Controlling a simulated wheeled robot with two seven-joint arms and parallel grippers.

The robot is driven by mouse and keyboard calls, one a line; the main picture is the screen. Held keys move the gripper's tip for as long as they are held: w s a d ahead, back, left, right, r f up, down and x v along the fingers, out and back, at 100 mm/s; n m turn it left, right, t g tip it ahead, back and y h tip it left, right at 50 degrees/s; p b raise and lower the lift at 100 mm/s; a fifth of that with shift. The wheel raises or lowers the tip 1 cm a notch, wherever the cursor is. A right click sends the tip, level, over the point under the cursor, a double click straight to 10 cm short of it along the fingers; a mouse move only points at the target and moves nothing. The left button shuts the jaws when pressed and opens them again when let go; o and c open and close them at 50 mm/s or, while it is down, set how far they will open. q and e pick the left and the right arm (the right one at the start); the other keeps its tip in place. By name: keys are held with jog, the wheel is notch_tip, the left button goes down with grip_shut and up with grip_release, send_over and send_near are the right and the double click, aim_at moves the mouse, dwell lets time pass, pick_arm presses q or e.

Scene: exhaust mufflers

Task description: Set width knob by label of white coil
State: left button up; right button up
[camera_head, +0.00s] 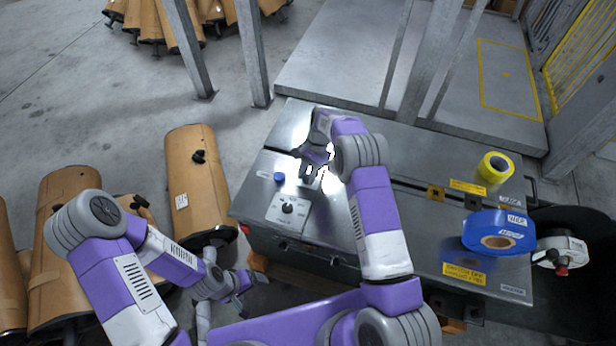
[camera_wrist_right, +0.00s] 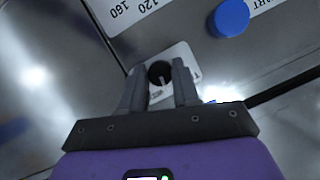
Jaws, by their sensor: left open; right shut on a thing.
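My right gripper (camera_head: 314,172) is over the metal machine top; its fingers (camera_wrist_right: 158,68) are shut around a small black knob (camera_wrist_right: 160,74) on a white plate (camera_wrist_right: 172,58). The knob has a light pointer mark; the plate's lettering is mostly hidden by the fingers. Another black knob (camera_head: 288,208) sits on a larger white dial plate (camera_head: 298,222) nearer me; a plate corner with 120 and 160 shows in the wrist view (camera_wrist_right: 118,12). A white coil (camera_head: 572,244) lies at the far right, its label unreadable. My left gripper (camera_head: 240,284) is open and empty, low beside the machine.
A blue button (camera_head: 280,177) is left of the right gripper. Metal posts (camera_head: 252,50) rise behind the machine.

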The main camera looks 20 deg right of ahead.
aim_at(306, 176)
jog(key=n+h+b, duration=0.1)
jog(key=n, duration=0.1)
jog(key=n+g+b, duration=0.1)
jog(key=n, duration=0.2)
jog(key=shift+w+a+n+h, duration=0.15)
jog(key=shift+n+h, duration=0.15)
jog(key=shift+h, duration=0.1)
jog(key=shift+a+n+g+h+b, duration=0.15)
jog(key=shift+n+h+b, duration=0.2)
jog(key=shift+n, duration=0.75)
jog(key=shift+d+n+g+h+b, duration=0.15)
jog(key=shift+n+h, duration=0.3)
jog(key=shift+n, duration=0.65)
jog(key=shift+a, duration=0.1)
jog(key=o, duration=1.1)
jog(key=shift+c, duration=0.2)
notch_tip(306, 176, up, 10)
jog(key=p, duration=0.2)
jog(key=shift+p, duration=0.35)
